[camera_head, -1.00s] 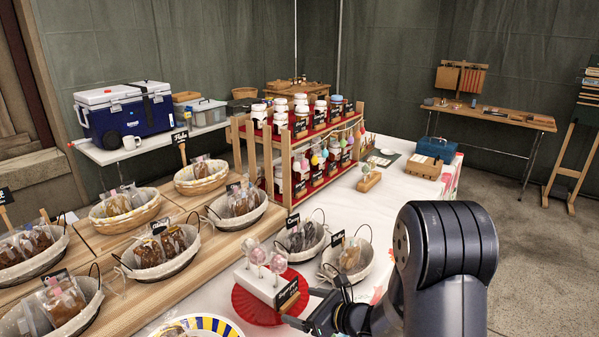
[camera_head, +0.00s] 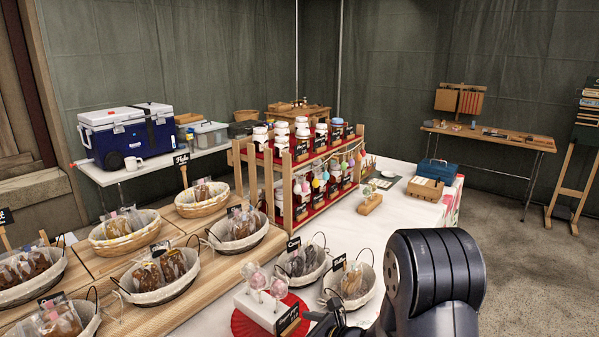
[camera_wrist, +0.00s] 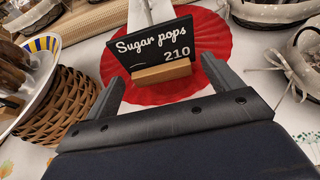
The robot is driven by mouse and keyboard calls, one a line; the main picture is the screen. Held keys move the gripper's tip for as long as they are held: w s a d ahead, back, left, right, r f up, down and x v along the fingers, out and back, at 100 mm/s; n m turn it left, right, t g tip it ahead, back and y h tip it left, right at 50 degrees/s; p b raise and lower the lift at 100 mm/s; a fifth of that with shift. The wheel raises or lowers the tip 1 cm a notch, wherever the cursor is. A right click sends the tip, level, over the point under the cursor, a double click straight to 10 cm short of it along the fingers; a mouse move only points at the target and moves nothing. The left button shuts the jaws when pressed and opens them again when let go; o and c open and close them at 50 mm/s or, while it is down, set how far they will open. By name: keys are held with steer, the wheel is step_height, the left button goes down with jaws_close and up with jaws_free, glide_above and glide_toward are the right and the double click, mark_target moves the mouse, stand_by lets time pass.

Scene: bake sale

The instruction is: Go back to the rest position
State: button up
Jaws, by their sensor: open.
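My gripper (camera_wrist: 162,75) is open in the wrist view, with its two dark fingers apart. Between and beyond the fingers stands a black "Sugar pops 210" sign (camera_wrist: 150,45) on a small wooden block (camera_wrist: 161,73). I see no object held. The sign stands at the front of a red fluted plate (camera_wrist: 212,38). In the head view my dark arm rises at the bottom right, and the gripper end is mostly cut off by the lower edge. A white stand (camera_head: 256,308) with wrapped pops (camera_head: 257,280) sits on the red plate.
Lined baskets (camera_head: 352,302) stand right beside the plate. A wooden jar rack (camera_head: 287,185) stands behind. In the wrist view a wicker basket (camera_wrist: 62,108) with a striped dish (camera_wrist: 45,50) is close on the left.

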steer(key=v, duration=1.2)
steer(key=x, duration=1.2)
steer(key=shift+w+a+f, duration=0.1)
steer(key=shift+a+f, duration=0.1)
steer(key=shift+f, duration=0.15)
steer(key=r, duration=0.1)
steer(key=d+r, duration=0.1)
steer(key=r, duration=0.2)
steer(key=shift+s+d, duration=0.2)
steer(key=shift+s, duration=0.15)
steer(key=s+d, duration=1.1)
steer(key=d, duration=0.3)
steer(key=w+r+m+t+h+p, duration=0.2)
steer(key=w+m+t+h+p, duration=0.2)
steer(key=w, duration=0.6)
steer(key=m+h+p, duration=0.1)
steer(key=m+h, duration=0.1)
steer(key=shift+w+d+r+m, duration=0.15)
steer(key=shift+w+m, duration=0.1)
steer(key=shift+m, duration=0.05)
steer(key=shift+h, duration=0.3)
